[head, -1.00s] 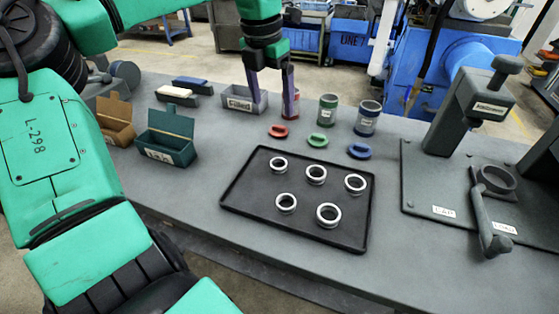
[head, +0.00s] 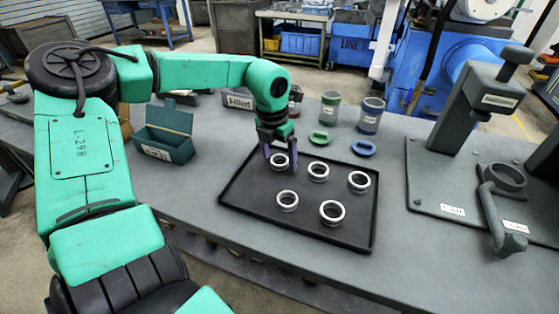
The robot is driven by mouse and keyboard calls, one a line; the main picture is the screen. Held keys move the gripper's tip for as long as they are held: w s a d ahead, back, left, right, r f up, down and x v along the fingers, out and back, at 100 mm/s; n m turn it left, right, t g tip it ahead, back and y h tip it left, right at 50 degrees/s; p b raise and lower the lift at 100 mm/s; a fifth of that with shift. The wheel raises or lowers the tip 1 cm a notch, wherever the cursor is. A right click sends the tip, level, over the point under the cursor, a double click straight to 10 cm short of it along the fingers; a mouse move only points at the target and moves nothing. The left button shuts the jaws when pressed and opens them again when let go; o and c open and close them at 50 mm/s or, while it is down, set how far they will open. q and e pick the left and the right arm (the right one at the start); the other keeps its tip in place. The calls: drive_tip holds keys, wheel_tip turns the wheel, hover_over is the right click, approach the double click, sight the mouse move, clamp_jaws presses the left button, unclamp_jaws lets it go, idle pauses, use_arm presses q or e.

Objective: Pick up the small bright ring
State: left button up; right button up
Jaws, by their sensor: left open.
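Several bright metal rings lie on a black tray (head: 237,208). The ring at the tray's back left (head: 279,167) looks among the smallest. My left gripper (head: 280,158) is open over it, pointing down, with its purple fingers on either side of the ring. I cannot tell whether the fingers touch it. The other rings are at the back middle (head: 318,178), back right (head: 358,188), front left (head: 287,208) and front right (head: 332,221). My right gripper is not in view.
Green (head: 319,138) and blue (head: 363,148) lids lie behind the tray, near a green-banded jar (head: 329,112) and a blue-banded jar (head: 370,116). A teal box (head: 165,146) stands left. A grey press (head: 468,110) stands right.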

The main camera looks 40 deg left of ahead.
use_arm(q)
clamp_jaws()
